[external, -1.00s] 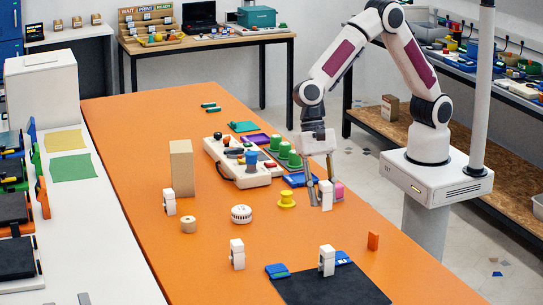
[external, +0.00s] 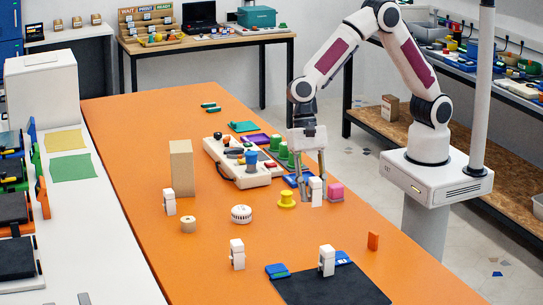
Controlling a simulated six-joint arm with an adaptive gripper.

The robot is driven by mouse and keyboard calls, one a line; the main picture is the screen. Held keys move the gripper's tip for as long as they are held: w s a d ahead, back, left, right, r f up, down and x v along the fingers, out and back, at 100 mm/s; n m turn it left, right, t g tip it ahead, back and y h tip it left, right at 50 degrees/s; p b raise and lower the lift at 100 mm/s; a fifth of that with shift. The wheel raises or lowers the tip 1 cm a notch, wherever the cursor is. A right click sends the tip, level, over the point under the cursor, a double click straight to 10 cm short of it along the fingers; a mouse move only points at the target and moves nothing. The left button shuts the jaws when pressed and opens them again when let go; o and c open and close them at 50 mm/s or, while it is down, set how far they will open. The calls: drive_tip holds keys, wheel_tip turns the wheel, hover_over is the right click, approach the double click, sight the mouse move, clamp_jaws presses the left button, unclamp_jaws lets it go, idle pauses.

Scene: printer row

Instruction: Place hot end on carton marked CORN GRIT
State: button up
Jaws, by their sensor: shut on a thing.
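My gripper (external: 313,197) points down over the right part of the orange table. It is shut on a small upright white piece (external: 316,189), which looks like the other white pieces here. I cannot tell for sure that it is the hot end, or whether its foot touches the table. A plain tan box (external: 181,168) stands left of the gripper. A brown carton (external: 390,108) sits on the shelf behind. I cannot read CORN GRIT on either.
A pink block (external: 336,191) is just right of the gripper and a yellow spool (external: 287,198) just left. A white round part (external: 241,214) and a tan roll (external: 188,225) lie nearer.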

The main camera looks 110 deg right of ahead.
drive_tip(key=w+d+m+t, duration=0.1)
drive_tip(key=w+d+m, duration=0.1)
drive_tip(key=d, duration=0.3)
drive_tip(key=w+d+m+t, duration=0.1)
drive_tip(key=w+d+m, duration=0.1)
drive_tip(key=d, duration=0.4)
drive_tip(key=w+d+m+h, duration=0.1)
drive_tip(key=w+d+m, duration=0.1)
drive_tip(key=d+m, duration=0.2)
drive_tip(key=shift+w+d+r+t, duration=0.15)
drive_tip(key=shift+w+d+t, duration=0.2)
drive_tip(key=shift+d, duration=0.8)
hover_over(263, 215)
drive_tip(key=s+d, duration=0.1)
drive_tip(key=shift+s+d+f, duration=0.1)
drive_tip(key=shift+f, duration=3)
drive_tip(key=shift+f, duration=0.1)
drive_tip(key=shift+f, duration=1.8)
drive_tip(key=shift+f, duration=0.15)
